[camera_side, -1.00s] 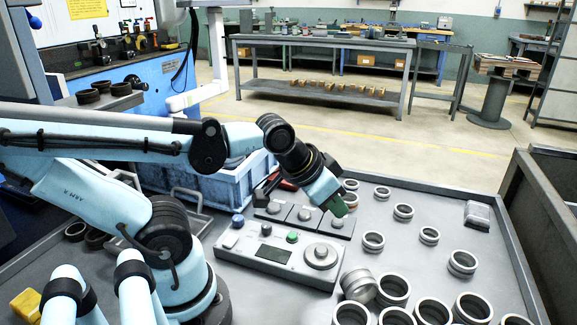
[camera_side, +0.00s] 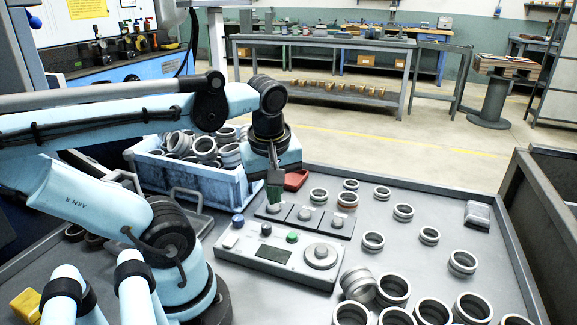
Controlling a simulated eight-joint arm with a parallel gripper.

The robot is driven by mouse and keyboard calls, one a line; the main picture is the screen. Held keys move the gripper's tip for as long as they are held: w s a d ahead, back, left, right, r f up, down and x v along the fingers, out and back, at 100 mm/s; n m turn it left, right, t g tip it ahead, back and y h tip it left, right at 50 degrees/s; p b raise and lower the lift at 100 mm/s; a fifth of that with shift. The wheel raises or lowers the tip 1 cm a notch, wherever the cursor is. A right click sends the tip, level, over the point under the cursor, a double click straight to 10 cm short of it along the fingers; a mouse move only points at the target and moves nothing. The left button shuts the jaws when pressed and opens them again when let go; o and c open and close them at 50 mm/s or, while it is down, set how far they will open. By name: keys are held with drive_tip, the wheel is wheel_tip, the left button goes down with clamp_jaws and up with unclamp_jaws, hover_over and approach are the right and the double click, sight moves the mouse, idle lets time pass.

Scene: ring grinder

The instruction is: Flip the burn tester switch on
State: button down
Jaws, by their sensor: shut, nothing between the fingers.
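I cannot read which of these is the burn tester switch. My gripper (camera_side: 275,198) points straight down, shut and empty, at the left plate. Its green-dark fingertips are just above or touching the left knob; I cannot tell which.
Several loose rings, such as one (camera_side: 374,242), cover the right and front table. A grey block (camera_side: 477,215) lies far right.

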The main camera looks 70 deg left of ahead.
drive_tip(key=s+a+r+n+g, duration=0.2)
drive_tip(key=s+n, duration=0.4)
drive_tip(key=n, duration=0.4)
drive_tip(key=shift+s+r+g, duration=0.3)
drive_tip(key=shift+r+g, duration=0.25)
drive_tip(key=shift+g, duration=0.25)
drive_tip(key=shift+a, duration=0.1)
drive_tip(key=shift+w+a+f, duration=0.2)
drive_tip(key=shift+w+a, duration=0.3)
drive_tip(key=shift+a, duration=0.1)
drive_tip(key=a+v, duration=0.2)
drive_tip(key=v, duration=1.1)
drive_tip(key=shift+w+d+r, duration=0.25)
drive_tip(key=shift+w+r, duration=0.1)
drive_tip(key=shift+r, duration=0.2)
